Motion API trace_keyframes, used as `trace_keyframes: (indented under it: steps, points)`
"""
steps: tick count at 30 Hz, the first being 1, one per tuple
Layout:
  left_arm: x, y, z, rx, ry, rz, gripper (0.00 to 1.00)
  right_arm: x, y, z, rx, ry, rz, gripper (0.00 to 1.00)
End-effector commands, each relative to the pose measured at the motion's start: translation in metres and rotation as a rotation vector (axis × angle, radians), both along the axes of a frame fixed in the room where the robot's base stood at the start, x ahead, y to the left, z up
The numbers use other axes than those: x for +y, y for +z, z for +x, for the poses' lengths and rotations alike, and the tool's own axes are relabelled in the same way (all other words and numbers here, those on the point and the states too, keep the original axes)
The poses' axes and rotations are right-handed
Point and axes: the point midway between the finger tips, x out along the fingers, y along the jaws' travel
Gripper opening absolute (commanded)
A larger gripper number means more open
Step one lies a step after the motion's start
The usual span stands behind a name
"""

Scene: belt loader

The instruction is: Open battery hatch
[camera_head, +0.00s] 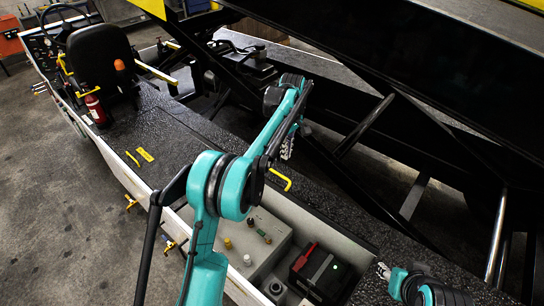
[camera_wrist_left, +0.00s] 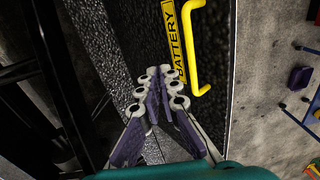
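The battery hatch shows as a black textured panel with a yellow handle (camera_head: 132,158) and a yellow label (camera_head: 146,154) on the deck, left of my arm. In the left wrist view the handle (camera_wrist_left: 194,45) and the label (camera_wrist_left: 176,38), reading BATTERY, are near the top. The hatch looks closed. My left gripper (camera_head: 287,150) hangs right of the hatch in the head view, its fingers small there. In the left wrist view its fingertips (camera_wrist_left: 159,72) are together and empty, left of the handle and apart from it. My right gripper (camera_head: 383,271) is at lower right, its fingers unclear.
An open compartment holds a grey box (camera_head: 258,240) with knobs and a black unit (camera_head: 320,272) with a red part. Another yellow handle (camera_head: 280,179) is near its far edge. A seat (camera_head: 100,55) stands at upper left. Black lift beams fill the right.

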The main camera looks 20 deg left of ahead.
Motion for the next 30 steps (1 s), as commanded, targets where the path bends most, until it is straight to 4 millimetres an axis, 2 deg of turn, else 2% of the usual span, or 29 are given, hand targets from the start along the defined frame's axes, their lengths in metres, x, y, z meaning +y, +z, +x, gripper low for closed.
trace_keyframes:
  steps: [5, 9, 15, 21, 24, 30]
  points:
    - [0.003, 0.000, -0.031, -0.069, -0.109, -0.016, 0.00, 0.000, -0.032, 0.000, 0.000, 0.000, 0.000, 0.40]
    - [0.005, -0.003, -0.072, -0.158, -0.243, -0.021, 0.00, 0.000, -0.061, 0.000, 0.000, 0.000, 0.000, 0.40]
    - [0.005, -0.013, -0.123, -0.257, -0.396, -0.010, 0.00, 0.000, -0.089, 0.000, 0.000, 0.000, 0.000, 0.40]
    - [0.008, -0.031, -0.161, -0.329, -0.472, -0.007, 0.00, 0.000, -0.109, 0.000, 0.000, 0.000, 0.000, 0.40]
    - [0.018, -0.055, -0.174, -0.376, -0.381, -0.070, 0.00, 0.000, -0.122, 0.000, 0.000, 0.000, 0.000, 0.40]
    - [0.045, -0.083, -0.170, -0.436, -0.018, -0.283, 0.00, 0.000, -0.131, 0.000, 0.000, 0.000, 0.000, 0.40]
